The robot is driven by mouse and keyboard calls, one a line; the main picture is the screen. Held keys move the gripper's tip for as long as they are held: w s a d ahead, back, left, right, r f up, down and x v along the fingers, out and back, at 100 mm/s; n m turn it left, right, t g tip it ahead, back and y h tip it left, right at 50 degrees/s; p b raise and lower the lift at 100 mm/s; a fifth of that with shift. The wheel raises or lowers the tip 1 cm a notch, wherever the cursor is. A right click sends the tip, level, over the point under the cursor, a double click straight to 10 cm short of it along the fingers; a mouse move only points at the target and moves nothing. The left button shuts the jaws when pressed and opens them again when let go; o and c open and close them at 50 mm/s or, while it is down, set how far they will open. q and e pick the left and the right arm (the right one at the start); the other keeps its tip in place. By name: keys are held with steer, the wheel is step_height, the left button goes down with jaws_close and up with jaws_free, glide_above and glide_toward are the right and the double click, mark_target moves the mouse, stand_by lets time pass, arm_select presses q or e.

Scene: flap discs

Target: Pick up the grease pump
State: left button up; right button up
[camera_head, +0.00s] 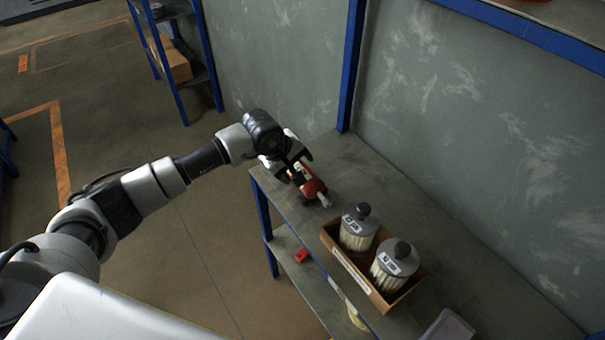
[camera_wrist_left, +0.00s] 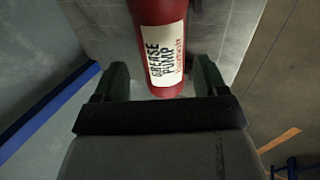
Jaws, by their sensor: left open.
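The red grease pump (camera_head: 313,188) lies on the far left end of the grey shelf top (camera_head: 345,160), its pale tip towards the box. In the left wrist view, the red pump (camera_wrist_left: 162,45) shows a white label reading "GREASE PUMP". My left gripper (camera_head: 293,168) is over the pump's rear end in the head view. In the left wrist view its open fingers (camera_wrist_left: 160,80) stand on either side of the labelled end, with a visible gap at the left finger. The gripper hides part of the pump in the head view. My right gripper is not in view.
A cardboard box (camera_head: 345,262) with two grey-lidded jars (camera_head: 358,228) stands right of the pump. A blue post (camera_head: 352,65) and a grey wall panel (camera_head: 480,130) bound the shelf behind. A small red item (camera_head: 301,255) is on the lower shelf.

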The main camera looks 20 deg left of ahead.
arm_select(q)
steer(key=x, duration=0.5)
steer(key=shift+s+d+f+p, duration=0.1)
steer(key=shift+s+d+p, duration=0.1)
steer(key=shift+s+p, duration=0.15)
steer(key=shift+c, duration=0.3)
steer(key=c, duration=1.2)
steer(key=shift+c, duration=0.3)
steer(key=shift+w, duration=0.1)
